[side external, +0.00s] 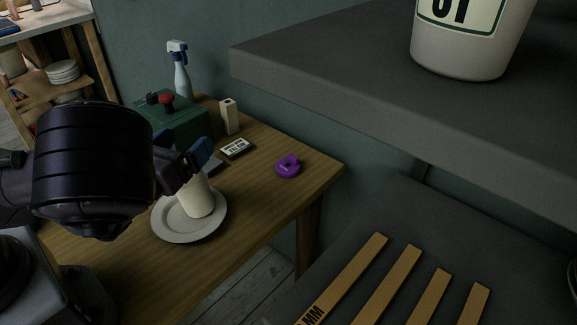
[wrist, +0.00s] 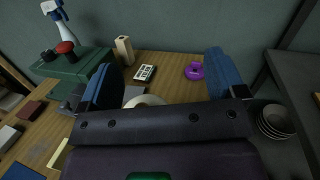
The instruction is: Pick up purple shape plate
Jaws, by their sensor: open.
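The purple shape plate (side external: 288,166) is a small, round purple piece with a raised part on top. It lies on the wooden table near its right end, and it also shows in the wrist view (wrist: 194,71) between my two fingers, farther off. My gripper (side external: 196,160) is open and empty, above and left of the purple piece, over the white plate and cup. In the wrist view my gripper's blue fingers (wrist: 158,85) stand wide apart. The gripper does not touch the purple piece.
A pale cup (side external: 197,200) stands on a white plate (side external: 165,232) below my gripper. A green box (side external: 178,124), spray bottle (side external: 181,75), beige block (side external: 229,117) and small labelled box (side external: 236,148) stand behind. A dark shelf (side external: 330,75) overhangs at right. The table around the purple piece is clear.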

